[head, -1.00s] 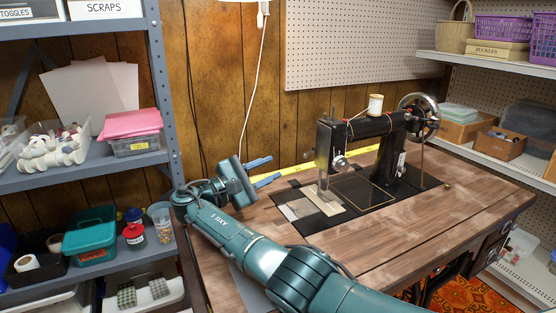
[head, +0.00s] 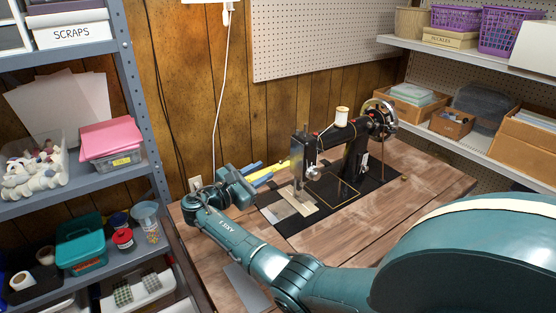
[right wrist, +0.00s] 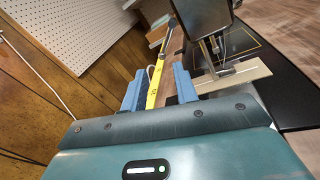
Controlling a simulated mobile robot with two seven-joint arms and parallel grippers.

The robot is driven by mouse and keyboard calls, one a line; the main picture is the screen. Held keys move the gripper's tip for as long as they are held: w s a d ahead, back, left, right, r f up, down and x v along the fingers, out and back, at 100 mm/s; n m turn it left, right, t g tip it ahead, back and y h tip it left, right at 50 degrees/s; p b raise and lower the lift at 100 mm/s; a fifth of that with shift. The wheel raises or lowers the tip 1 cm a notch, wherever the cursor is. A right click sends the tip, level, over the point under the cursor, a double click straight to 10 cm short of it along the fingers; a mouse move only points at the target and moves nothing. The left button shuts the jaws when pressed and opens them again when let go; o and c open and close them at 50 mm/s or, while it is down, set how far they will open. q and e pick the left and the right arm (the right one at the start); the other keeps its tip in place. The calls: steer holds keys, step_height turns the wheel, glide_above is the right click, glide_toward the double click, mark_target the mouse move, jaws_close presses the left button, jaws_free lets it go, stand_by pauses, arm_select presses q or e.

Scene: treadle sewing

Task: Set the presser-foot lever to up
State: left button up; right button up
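The black sewing machine (head: 355,160) stands on the wooden table, its head end (head: 302,150) facing left. My right gripper (head: 264,173) is just left of the head, fingers pointing at it, apart from it. A thin rod with a dark round end, perhaps the presser-foot lever (right wrist: 172,23), shows beyond the fingers, left of the machine head (right wrist: 203,18). Whether it is up or down I cannot tell. In the head view the lever cannot be made out. My left gripper is out of view.
A white thread spool (head: 342,117) stands on the machine's arm. A grey shelf (head: 80,182) with boxes stands at left, and a white shelf (head: 455,141) at right. The table front (head: 340,232) is bare.

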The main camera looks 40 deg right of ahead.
mark_target(280, 161)
steer(key=d, duration=0.8)
steer(key=shift+w, duration=0.4)
jaws_close()
